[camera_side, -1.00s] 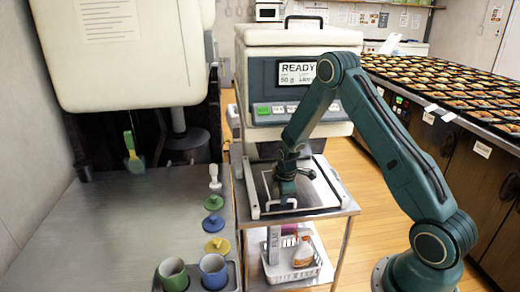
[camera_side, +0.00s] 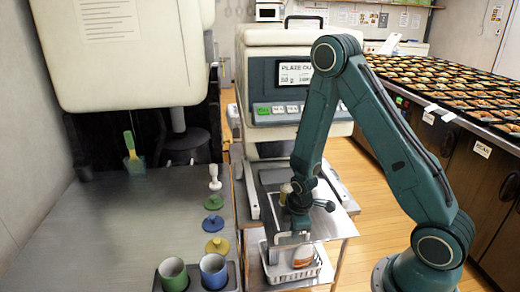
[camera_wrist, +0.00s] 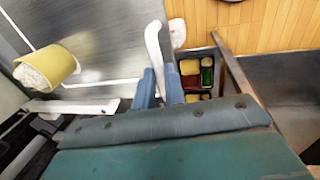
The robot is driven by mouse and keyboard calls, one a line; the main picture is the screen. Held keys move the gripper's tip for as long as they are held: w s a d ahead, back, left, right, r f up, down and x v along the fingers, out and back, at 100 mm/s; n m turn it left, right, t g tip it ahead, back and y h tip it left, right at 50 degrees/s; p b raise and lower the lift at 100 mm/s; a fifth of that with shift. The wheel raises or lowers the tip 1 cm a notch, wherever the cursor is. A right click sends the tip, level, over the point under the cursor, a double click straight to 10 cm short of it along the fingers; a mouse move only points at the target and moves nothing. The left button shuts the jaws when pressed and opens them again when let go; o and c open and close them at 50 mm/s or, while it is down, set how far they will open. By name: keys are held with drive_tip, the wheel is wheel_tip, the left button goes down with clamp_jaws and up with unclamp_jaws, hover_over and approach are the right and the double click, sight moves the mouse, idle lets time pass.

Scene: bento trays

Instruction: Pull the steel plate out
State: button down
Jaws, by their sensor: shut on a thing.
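The steel plate (camera_side: 338,226) sticks out from the front of the cream machine, toward the side camera. It is a flat shiny sheet with a white bar handle (camera_side: 284,239) at its near edge. In the wrist view the plate (camera_wrist: 105,30) fills the upper left, and the white handle (camera_wrist: 155,45) runs down to my fingers. My gripper (camera_side: 299,228) is shut on this handle, with blue fingers (camera_wrist: 160,88) on either side of it. My wrist hides part of the plate and handle in the side view.
The machine's screen (camera_side: 296,73) reads roughly "PLATE OUT". A yellow cup with white filling (camera_wrist: 45,68) shows in the wrist view. A white basket (camera_side: 285,268) with a bottle sits below. Cups (camera_side: 213,272) and coloured lids (camera_side: 213,224) stand on the left counter.

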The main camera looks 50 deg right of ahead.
drive_tip(key=shift+s+a, duration=1.6)
drive_tip(key=shift+s, duration=0.05)
drive_tip(key=c, duration=1.5)
unclamp_jaws()
drive_tip(key=shift+r, duration=0.15)
drive_tip(key=shift+s+a+r, duration=0.3)
drive_tip(key=shift+r, duration=1.9)
drive_tip(key=shift+s+a+r, duration=0.3)
drive_tip(key=shift+a+r, duration=0.05)
drive_tip(key=shift+r, duration=1.9)
drive_tip(key=shift+s+a+r, duration=0.3)
drive_tip(key=shift+r, duration=1.9)
